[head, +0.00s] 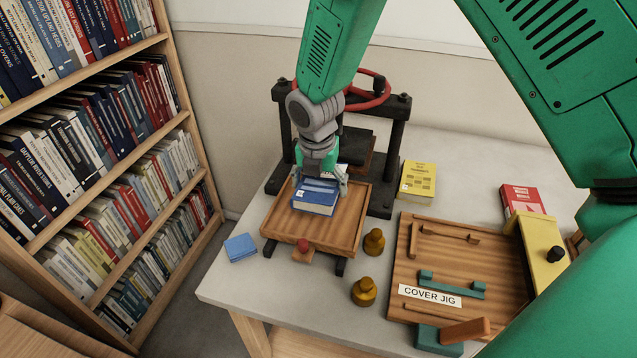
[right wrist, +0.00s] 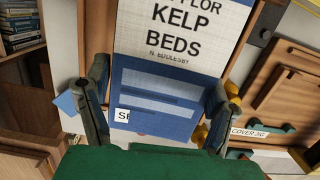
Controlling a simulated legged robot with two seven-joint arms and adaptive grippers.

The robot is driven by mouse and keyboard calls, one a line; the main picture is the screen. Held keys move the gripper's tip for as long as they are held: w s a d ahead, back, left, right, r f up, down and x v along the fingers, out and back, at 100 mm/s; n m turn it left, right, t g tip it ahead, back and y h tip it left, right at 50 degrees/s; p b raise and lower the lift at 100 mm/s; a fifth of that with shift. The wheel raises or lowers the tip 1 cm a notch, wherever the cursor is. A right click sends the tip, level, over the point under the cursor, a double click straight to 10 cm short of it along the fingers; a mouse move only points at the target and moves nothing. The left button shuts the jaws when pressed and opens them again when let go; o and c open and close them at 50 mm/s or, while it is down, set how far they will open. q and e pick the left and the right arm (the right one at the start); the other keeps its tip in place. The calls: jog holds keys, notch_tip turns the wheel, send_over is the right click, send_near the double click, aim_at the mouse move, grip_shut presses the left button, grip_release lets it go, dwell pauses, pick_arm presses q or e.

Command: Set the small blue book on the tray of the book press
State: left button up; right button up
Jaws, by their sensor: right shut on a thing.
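The small blue book (head: 315,202) is over the wooden tray (head: 345,238) of the black book press (head: 385,185) in the head view. Its pages face the front, and I cannot tell whether it touches the tray. My right gripper (head: 322,178) points down from above and is shut on the book. In the right wrist view the blue and white cover (right wrist: 160,95) reads "KELP BEDS" and lies between the two dark fingers. My left gripper is in neither view.
A light blue pad (head: 240,247) lies left of the tray. Two brass knobbed pieces (head: 365,291) stand at its right. A yellow book (head: 418,180), a red book (head: 522,200) and the cover jig (head: 460,265) are farther right. A full bookshelf (head: 110,150) stands left.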

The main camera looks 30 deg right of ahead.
jog(key=shift+f, duration=0.45)
dwell(0.5)
jog(key=shift+f+b, duration=0.3)
jog(key=shift+f, duration=0.5)
jog(key=shift+p, duration=0.45)
jog(key=shift+f, duration=0.85)
dwell(1.3)
jog(key=o, duration=1.7)
